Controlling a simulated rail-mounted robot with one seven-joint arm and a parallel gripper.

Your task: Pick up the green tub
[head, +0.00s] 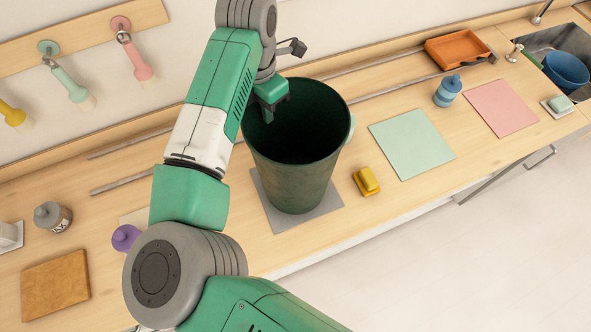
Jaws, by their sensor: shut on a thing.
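The green tub (297,178) is a large dark green bucket, wide at the rim and narrower at the base. It is in the middle of the head view, upright, above or on a grey mat (322,214); I cannot tell whether its base touches the mat. My gripper (267,112) is at the tub's left rim, pointing down, and is shut on the rim. The fingertips are partly hidden by the tub wall and the gripper body.
A yellow block-like item (366,181) lies just right of the tub. A purple bottle (125,238) is left. Rails run behind.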

